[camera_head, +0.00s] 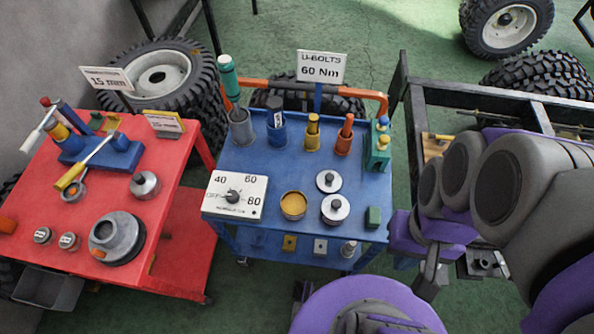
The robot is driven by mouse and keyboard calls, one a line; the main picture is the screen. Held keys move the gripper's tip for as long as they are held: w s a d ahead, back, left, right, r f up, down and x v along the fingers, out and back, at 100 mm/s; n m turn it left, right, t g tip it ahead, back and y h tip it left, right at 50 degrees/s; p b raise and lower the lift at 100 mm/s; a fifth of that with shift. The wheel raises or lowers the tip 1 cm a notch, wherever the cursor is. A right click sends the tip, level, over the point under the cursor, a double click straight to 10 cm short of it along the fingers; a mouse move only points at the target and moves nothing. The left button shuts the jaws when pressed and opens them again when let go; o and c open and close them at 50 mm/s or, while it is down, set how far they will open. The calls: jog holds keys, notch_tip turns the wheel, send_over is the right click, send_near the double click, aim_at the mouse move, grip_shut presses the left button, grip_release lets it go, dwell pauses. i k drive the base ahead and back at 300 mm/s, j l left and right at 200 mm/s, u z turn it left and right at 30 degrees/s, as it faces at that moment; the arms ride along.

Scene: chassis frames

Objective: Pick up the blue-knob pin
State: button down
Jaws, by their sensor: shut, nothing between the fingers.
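A small blue knob (383,121) shows on top of a green block (377,158) at the right back edge of the blue cart; it looks like the blue-knob pin, its shaft hidden in the block. My gripper (428,290) hangs below my purple and grey arm, to the right of the cart and nearer to me than the block. It is shut and empty, apart from the pin. My arm hides part of the area to the right.
The blue cart (272,168) carries several coloured cups, a dial box (235,195), a yellow cup (293,205) and round metal parts. An orange rail (376,97) and a U-bolts sign (321,66) rise behind. A red cart (182,190) stands left; a dark frame (402,100) stands right.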

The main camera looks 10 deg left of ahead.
aim_at(384, 121)
jog(key=i+l+u, duration=0.1)
jog(key=l+u, duration=0.2)
jog(key=u, duration=0.15)
jog(key=l+u, duration=0.3)
jog(key=u, duration=0.15)
jog(key=l+u, duration=0.45)
jog(key=j, duration=0.1)
